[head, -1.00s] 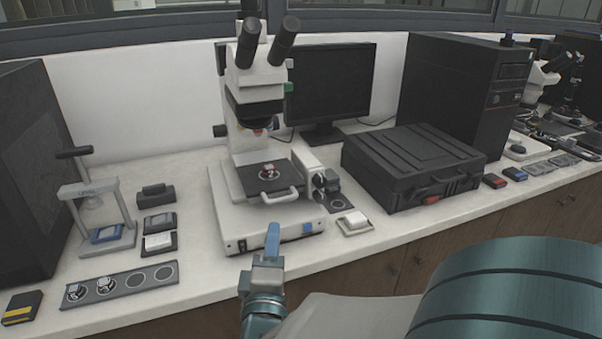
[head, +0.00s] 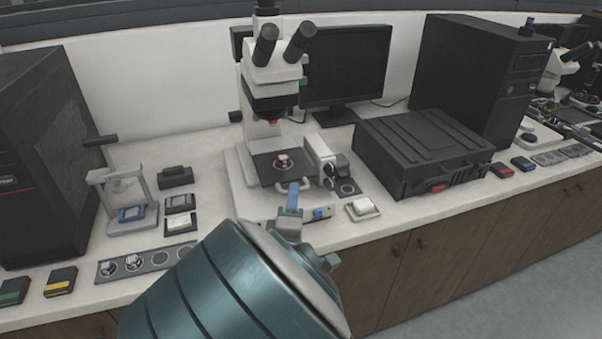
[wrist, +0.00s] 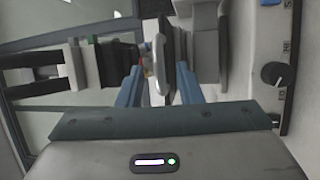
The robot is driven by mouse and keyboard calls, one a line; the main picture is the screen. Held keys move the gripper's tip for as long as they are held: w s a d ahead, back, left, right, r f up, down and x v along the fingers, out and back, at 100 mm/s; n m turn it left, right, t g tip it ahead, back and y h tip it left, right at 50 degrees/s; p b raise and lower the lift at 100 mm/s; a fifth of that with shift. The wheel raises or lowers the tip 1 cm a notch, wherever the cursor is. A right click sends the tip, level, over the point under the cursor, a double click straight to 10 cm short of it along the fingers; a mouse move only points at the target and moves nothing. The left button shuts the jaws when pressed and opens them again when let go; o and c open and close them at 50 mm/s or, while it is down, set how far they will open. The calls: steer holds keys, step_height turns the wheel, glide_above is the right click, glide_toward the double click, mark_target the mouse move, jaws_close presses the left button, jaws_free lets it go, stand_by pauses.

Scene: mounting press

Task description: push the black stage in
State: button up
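The black stage (head: 265,172) is a flat dark plate on the white microscope (head: 240,185), with a small red and white sample (head: 284,161) on top. Its pale handle (head: 303,184) at the front edge is partly hidden by my gripper (head: 293,188). In the wrist view the two blue fingers of my gripper (wrist: 160,82) stand apart, one on each side of the pale handle (wrist: 158,65). The fingers are open, with gaps visible between them and the handle. The stage (wrist: 168,45) shows edge-on behind the handle.
A white module (head: 319,155) with dark knobs stands right of the stage. A black case (head: 420,150) lies farther right. At left are a small press (head: 125,200) and a strip with round sample places (head: 150,260).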

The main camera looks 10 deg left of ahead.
mark_target(288, 182)
steer(key=x, duration=0.4)
steer(key=shift+w+r, duration=0.1)
steer(key=shift+w, duration=0.3)
steer(key=shift+a, duration=0.1)
jaws_close()
steer(key=shift+w+a+r+p, duration=0.1)
steer(key=shift+w+a, duration=0.25)
steer(key=shift+w, duration=0.3)
steer(key=shift+w+a+p, duration=0.1)
steer(key=shift+w+a, duration=0.3)
steer(key=shift+w, duration=0.2)
steer(key=shift+w+a+r+p, duration=0.1)
steer(key=shift+w+a, duration=0.25)
steer(key=shift+w, duration=0.3)
jaws_free()
steer(key=shift+s, duration=0.1)
steer(key=shift+f, duration=0.1)
